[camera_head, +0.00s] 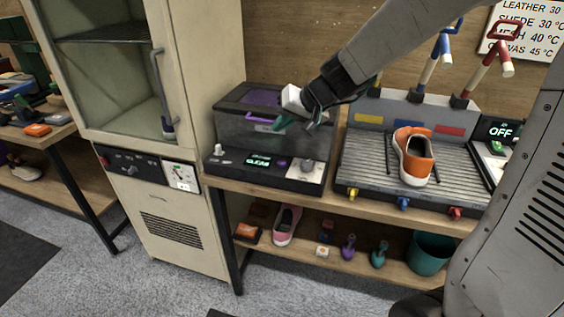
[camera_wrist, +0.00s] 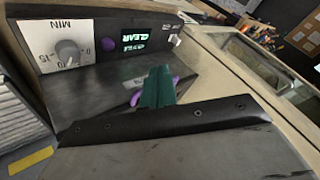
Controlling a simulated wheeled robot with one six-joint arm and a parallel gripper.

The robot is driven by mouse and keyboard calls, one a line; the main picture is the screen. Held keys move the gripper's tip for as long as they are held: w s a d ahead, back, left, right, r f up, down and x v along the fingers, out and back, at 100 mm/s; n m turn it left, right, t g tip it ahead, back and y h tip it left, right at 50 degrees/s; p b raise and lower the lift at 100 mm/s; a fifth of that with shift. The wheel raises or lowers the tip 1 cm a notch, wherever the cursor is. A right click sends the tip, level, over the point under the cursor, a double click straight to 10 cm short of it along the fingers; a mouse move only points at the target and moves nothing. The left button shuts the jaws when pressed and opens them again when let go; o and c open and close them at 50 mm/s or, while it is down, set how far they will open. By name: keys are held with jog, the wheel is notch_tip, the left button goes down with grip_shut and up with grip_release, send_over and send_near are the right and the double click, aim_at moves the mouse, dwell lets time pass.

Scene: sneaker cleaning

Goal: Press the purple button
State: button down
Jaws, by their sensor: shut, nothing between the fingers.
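The purple button (camera_head: 281,163) is a small round button on the front panel of a dark box-shaped machine (camera_head: 229,133). It sits between the green-lit "CLEAR" display (camera_head: 258,161) and a dial on a white plate (camera_head: 308,168). In the wrist view the purple button (camera_wrist: 108,45) shows at the upper left, clear of the fingers. My gripper (camera_head: 288,123), with teal fingers, is shut and empty above the machine's front, higher than the button and apart from it. In the wrist view the fingers (camera_wrist: 157,88) hide part of a purple handle (camera_wrist: 136,98) on the machine's lid.
A tall cream cabinet (camera_head: 190,225) stands close at the machine's left. The lower shelf holds a pink shoe (camera_head: 286,225) and a teal bucket (camera_head: 429,253).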

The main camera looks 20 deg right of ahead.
jog(key=m+t+h, duration=0.1)
send_over(285, 164)
notch_tip(285, 164, down, 4)
jog(key=shift+w+r, duration=0.1)
jog(key=shift+r, duration=0.1)
jog(key=shift+f, duration=4.4)
jog(key=shift+f, duration=0.1)
jog(key=shift+f, duration=0.3)
jog(key=shift+f, duration=0.5)
jog(key=shift+r, duration=0.95)
